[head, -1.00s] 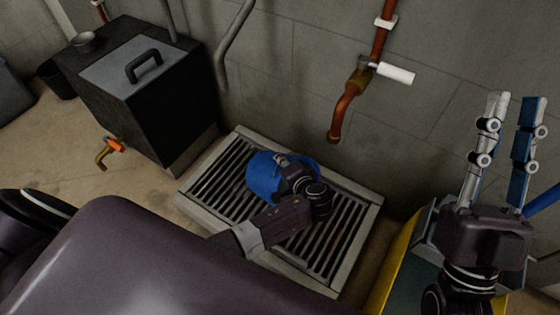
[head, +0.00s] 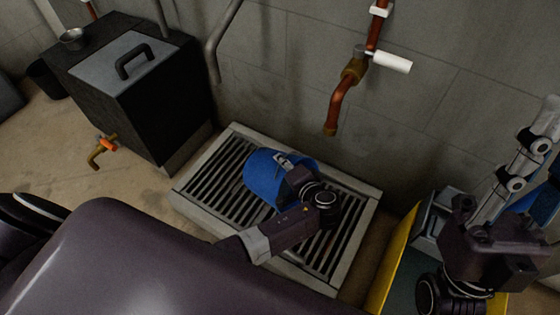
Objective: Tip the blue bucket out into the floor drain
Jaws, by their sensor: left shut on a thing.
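The blue bucket (head: 262,178) is over the slatted floor drain (head: 229,205), tilted on its side. Its mouth and anything inside cannot be made out. My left gripper (head: 285,163) is shut on the bucket at its upper right side, and its wrist and arm cover part of the bucket and the grate. My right gripper (head: 530,155) is at the right edge, away from the bucket, empty, with its two fingers apart but partly overlapping in this view.
A black box with a handle (head: 130,95) and an orange-handled tap stands left of the drain. A copper pipe with a white lever (head: 340,100) hangs on the wall behind it. A yellow-sided container (head: 397,255) is at lower right.

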